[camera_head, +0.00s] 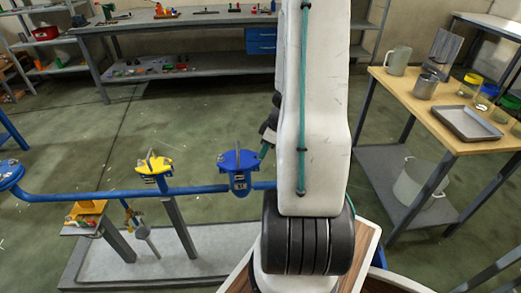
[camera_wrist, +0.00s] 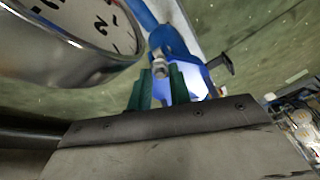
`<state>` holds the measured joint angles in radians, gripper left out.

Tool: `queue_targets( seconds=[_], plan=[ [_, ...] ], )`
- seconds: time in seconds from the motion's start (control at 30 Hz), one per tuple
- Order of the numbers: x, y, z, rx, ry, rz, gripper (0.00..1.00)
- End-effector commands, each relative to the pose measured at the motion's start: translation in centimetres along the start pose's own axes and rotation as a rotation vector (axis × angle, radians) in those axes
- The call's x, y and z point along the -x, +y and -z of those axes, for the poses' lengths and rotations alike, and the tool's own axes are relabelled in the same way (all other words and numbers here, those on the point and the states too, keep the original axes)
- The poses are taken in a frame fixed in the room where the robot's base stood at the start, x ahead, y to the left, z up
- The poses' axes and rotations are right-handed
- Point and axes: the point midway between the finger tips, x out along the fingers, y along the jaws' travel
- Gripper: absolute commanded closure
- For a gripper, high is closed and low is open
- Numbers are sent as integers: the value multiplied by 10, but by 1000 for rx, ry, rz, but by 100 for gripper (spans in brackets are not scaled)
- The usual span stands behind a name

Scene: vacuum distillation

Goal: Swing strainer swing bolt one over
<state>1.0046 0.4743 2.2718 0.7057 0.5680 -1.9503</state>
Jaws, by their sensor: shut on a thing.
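The blue strainer (camera_head: 240,172) sits on the blue pipe in the middle of the head view, just left of my arm. Its blue body also shows at the top of the wrist view (camera_wrist: 172,38). My gripper shows in the wrist view (camera_wrist: 161,82) with its two green fingers close around a small metal swing bolt end (camera_wrist: 160,66), beside the strainer body. In the head view my arm hides most of the gripper; only a part of it shows at the arm's left edge, next to the strainer. The bolt's lower part is hidden.
A round dial gauge (camera_wrist: 88,30) is close to the fingers on the left in the wrist view. A wooden table (camera_head: 410,100) with vessels and a tray stands right.

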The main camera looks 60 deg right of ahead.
Motion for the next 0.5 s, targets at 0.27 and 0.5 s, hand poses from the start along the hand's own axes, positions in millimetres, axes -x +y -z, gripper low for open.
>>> queue_targets(
  seconds=[0.27,0.5],
  plan=[
    [0,0,-3,3,40,14,100],
    [0,0,-2,4,39,14,70]
  ],
)
